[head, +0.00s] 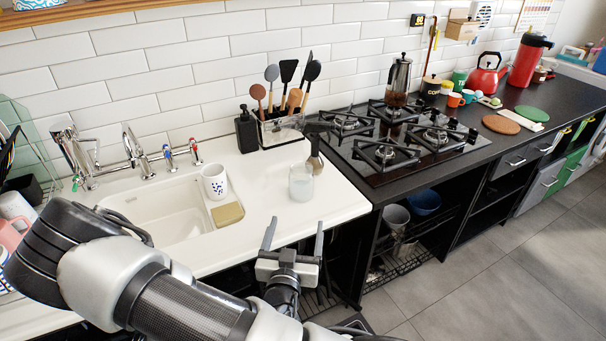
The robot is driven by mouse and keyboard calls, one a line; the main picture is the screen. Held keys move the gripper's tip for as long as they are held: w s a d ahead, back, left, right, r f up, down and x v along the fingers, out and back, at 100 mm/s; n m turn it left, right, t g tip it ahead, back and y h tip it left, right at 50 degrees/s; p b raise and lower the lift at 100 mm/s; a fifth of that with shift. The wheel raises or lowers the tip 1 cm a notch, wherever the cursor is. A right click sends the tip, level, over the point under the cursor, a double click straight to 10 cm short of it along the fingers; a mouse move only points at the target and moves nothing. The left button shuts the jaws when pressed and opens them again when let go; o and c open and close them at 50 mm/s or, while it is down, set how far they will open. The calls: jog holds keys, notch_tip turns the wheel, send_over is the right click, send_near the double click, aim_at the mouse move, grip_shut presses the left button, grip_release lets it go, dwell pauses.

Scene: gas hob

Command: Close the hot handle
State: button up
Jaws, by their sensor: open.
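A chrome tap (138,150) stands behind the white sink at the left. To the right of its spout are two small chrome handles on the wall side. The right handle (195,150) has a red mark and looks like the hot one. The handle beside it (169,158) has a blue mark. Both are small, and I cannot tell their turn or whether water runs. My gripper (296,230) is open and empty, in front of the counter's front edge, well to the right of and nearer than the handles.
A patterned cup (214,181) and a sponge (228,214) sit at the sink's right side. A glass (301,183), a brown bottle (315,157), a dark soap bottle (246,130) and a utensil holder (281,130) stand farther right. The gas hob (365,170) lies beyond.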

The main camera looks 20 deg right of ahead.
aim_at(302, 193)
jog(key=x, duration=1.2)
jog(key=shift+r, duration=0.2)
jog(key=shift+w+a+b+x, duration=0.1)
jog(key=shift+a+b+x, duration=0.1)
jog(key=shift+x, duration=0.75)
jog(key=shift+w+a+b+x, duration=0.1)
jog(key=shift+b+x, duration=0.1)
jog(key=shift+x, duration=0.75)
jog(key=shift+w+a+b+x, duration=0.1)
jog(key=shift+b+x, duration=0.1)
jog(key=shift+x, duration=0.7)
jog(key=shift+r, duration=0.1)
jog(key=c, duration=1.5)
